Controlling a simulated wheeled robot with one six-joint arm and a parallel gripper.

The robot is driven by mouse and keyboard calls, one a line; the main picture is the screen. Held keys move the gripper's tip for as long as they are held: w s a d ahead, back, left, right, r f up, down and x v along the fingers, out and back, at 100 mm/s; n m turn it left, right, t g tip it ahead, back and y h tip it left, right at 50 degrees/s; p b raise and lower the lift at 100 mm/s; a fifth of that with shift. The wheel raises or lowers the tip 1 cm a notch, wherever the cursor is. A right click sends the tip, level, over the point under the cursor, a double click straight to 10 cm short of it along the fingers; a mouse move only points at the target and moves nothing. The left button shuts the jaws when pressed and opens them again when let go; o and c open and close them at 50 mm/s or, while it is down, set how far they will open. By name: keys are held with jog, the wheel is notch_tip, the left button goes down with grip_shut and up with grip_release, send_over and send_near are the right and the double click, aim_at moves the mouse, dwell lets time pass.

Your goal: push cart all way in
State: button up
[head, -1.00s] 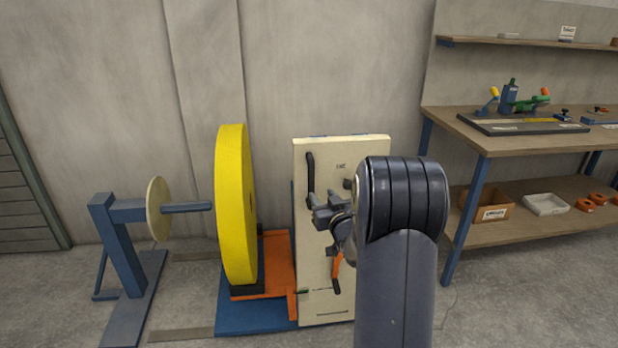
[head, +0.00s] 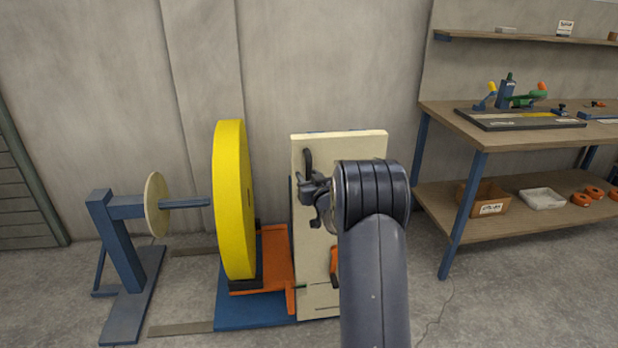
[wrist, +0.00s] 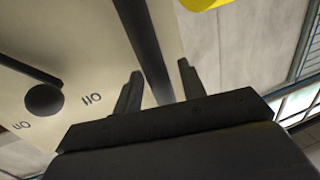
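The cart has a blue base (head: 255,315), an orange cradle (head: 276,255) and an upright cream panel (head: 345,145). A large yellow roll (head: 230,200) stands on it. A black vertical handle (head: 307,160) is on the panel's upper left; in the wrist view it shows as a dark bar (wrist: 146,45). My gripper (head: 302,182) is at the handle's height, in front of the panel. In the wrist view my gripper (wrist: 158,82) is open, with the bar between its fingers and gaps on both sides. An orange lever (head: 334,262) lower on the panel is partly hidden by my arm.
A blue stand (head: 122,245) at left carries a disc (head: 157,205) and a rod (head: 185,203) pointing at the roll. The rod's end appears close to the roll; contact is unclear. Floor strips (head: 182,329) run between. A workbench (head: 500,135) stands at right.

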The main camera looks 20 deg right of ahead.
jog(key=shift+c, duration=0.5)
grip_shut()
jog(key=shift+a, duration=0.1)
